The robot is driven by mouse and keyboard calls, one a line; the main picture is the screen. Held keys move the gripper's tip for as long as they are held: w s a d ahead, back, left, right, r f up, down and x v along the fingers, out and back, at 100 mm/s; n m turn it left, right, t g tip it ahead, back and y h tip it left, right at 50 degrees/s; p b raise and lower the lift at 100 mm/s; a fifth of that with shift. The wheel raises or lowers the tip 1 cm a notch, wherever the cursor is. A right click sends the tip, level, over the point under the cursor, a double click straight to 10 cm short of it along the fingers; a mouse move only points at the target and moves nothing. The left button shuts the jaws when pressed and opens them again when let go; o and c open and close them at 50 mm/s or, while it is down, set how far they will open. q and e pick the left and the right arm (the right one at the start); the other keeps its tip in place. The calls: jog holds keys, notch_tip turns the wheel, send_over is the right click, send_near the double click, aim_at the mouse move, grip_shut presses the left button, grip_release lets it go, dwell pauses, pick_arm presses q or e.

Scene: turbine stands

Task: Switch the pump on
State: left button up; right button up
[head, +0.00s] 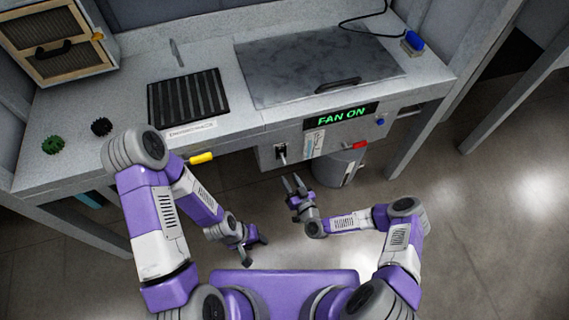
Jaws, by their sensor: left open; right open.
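A grey control box (268,158) hangs under the bench front. It carries a lit display (347,116) reading "FAN ON", a small switch with a pale lever (282,156), a label plate (314,143), a red handle (360,145) and a blue knob (379,122). I cannot tell which part belongs to the pump. My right gripper (293,184) is open and empty, just below the pale lever, fingers pointing up toward it; contact cannot be told. My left gripper (252,253) is open and empty, lower, over the floor.
A grey cylinder (337,170) stands under the box. The bench holds a black slotted grate (188,98), a steel plate (318,68), a wooden-framed filter box (55,42), green (53,145) and black (101,126) knobs and a blue-topped item (412,42). A yellow handle (201,158) juts from its front.

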aim_at(285, 163)
jog(key=shift+t, duration=0.7)
jog(key=x, duration=0.2)
jog(key=b+x, duration=0.1)
jog(key=x, duration=0.2)
jog(key=d+b+x, duration=0.1)
jog(key=x, duration=0.2)
jog(key=shift+w+d+r, duration=0.1)
jog(key=shift+w+r, duration=0.1)
jog(key=shift+w, duration=0.1)
